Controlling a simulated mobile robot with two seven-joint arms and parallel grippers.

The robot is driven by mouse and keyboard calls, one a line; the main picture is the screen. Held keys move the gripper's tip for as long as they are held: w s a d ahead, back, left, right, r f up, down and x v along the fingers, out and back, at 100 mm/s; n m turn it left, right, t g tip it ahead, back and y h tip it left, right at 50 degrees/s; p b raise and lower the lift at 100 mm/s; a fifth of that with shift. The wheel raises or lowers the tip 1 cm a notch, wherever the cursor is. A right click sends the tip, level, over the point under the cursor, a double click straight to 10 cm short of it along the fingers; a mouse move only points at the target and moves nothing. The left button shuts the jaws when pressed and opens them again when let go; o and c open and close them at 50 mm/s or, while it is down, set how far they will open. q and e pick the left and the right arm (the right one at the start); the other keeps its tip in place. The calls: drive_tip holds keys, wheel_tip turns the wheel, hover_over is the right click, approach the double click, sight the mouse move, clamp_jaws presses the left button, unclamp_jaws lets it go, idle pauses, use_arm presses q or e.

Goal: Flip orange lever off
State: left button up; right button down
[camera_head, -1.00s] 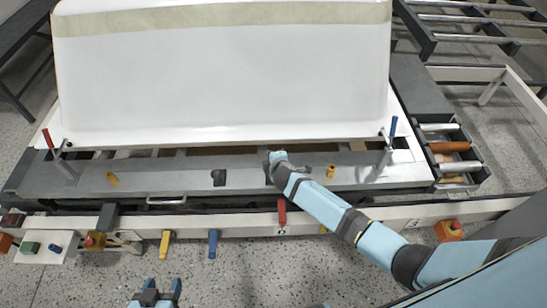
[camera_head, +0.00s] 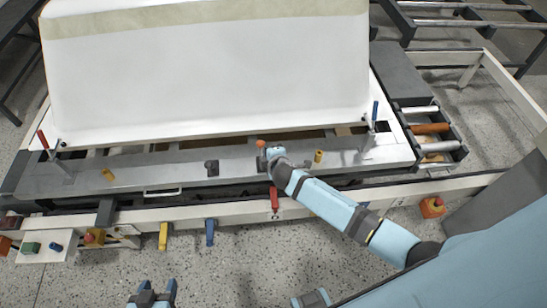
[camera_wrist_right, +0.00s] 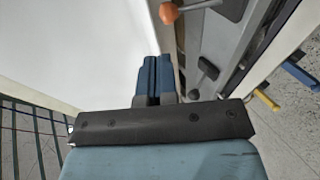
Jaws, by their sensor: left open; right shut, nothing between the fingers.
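The orange lever's round knob (camera_head: 261,144) shows on the grey panel in front of the white tub shell, close to the left of my right gripper (camera_head: 275,153). In the right wrist view the orange knob (camera_wrist_right: 169,13) sits on a metal stem at the top, just beyond my right fingertips (camera_wrist_right: 158,58). The right fingers are shut and empty; I cannot tell whether they touch the lever. The lever's base is partly hidden behind my right gripper in the head view. My left gripper (camera_head: 152,294) is open and empty at the bottom, well away from the lever.
The white tub shell (camera_head: 210,75) stands behind the panel. A black lever (camera_head: 211,167) and yellow knobs (camera_head: 319,156) flank the orange one. Red (camera_head: 274,199), blue (camera_head: 210,232) and yellow (camera_head: 163,236) handles hang on the front rail. The floor in front is clear.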

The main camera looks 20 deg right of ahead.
use_arm(q)
drive_tip(key=shift+w+d+r, duration=0.2)
drive_tip(key=shift+w+r, duration=0.25)
drive_tip(key=shift+r, duration=0.05)
use_arm(e)
drive_tip(key=v, duration=0.4)
drive_tip(key=shift+s+r, duration=0.1)
drive_tip(key=shift+r, duration=0.1)
use_arm(q)
drive_tip(key=shift+s+f, duration=0.1)
drive_tip(key=shift+f, duration=0.1)
wheel_tip(320, 180, up, 6)
drive_tip(key=p, duration=0.6)
drive_tip(key=shift+a+r, duration=0.15)
drive_tip(key=shift+a, duration=0.15)
use_arm(e)
drive_tip(key=s+r+m+y, duration=0.2)
drive_tip(key=s+m, duration=0.4)
drive_tip(key=s, duration=0.6)
drive_tip(key=s+r+m+y, duration=0.1)
drive_tip(key=s+r+m, duration=0.4)
drive_tip(key=s, duration=0.7)
drive_tip(key=shift+s+a+m+g+y, duration=0.25)
drive_tip(key=shift+a+m+g+y, duration=0.15)
drive_tip(key=shift+m, duration=0.6)
use_arm(q)
drive_tip(key=shift+d, duration=0.1)
